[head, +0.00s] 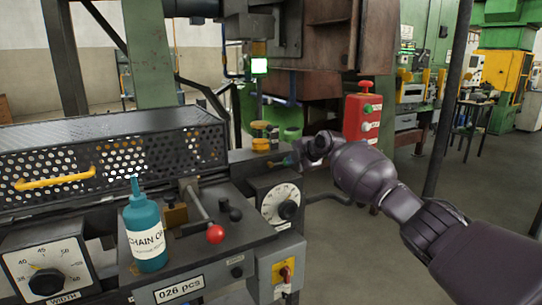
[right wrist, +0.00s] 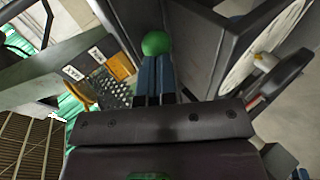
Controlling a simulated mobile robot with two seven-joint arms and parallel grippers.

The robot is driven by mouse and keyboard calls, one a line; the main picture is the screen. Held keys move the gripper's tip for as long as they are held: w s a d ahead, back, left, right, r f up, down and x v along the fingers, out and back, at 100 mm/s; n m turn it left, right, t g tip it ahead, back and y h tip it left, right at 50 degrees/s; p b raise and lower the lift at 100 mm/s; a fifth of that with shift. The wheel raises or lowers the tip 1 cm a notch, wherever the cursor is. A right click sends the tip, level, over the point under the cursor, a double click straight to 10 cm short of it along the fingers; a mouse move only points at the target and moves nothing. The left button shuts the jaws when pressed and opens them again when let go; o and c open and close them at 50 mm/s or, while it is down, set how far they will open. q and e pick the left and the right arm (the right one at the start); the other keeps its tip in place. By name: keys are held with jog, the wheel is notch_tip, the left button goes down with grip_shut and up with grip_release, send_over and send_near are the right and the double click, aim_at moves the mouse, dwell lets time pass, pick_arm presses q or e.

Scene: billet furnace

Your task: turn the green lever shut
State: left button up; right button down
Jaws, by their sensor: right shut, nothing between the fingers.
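The green lever shows in the right wrist view as a round green knob (right wrist: 156,43) at the fingertips. My right gripper (right wrist: 155,76) is shut, its two dark fingers side by side just below the knob in that picture. Whether they touch it I cannot tell. In the head view my right gripper (head: 294,160) reaches in from the right to the machine's rear edge, beside the dial box. There the gripper and wrist mostly hide the lever. My left gripper is not in view.
A white dial (head: 281,204) on a dark box stands close below my right gripper. A teal bottle (head: 146,232) and a red-knobbed lever (head: 215,233) are on the machine bench. Open floor lies to the right.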

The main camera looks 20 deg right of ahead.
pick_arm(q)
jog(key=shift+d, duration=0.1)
pick_arm(e)
jog(key=shift+a+f, duration=0.1)
jog(key=shift+a, duration=0.15)
jog(key=shift+s+a+f, duration=0.2)
jog(key=shift+a+f, duration=0.05)
jog(key=shift+a, duration=0.2)
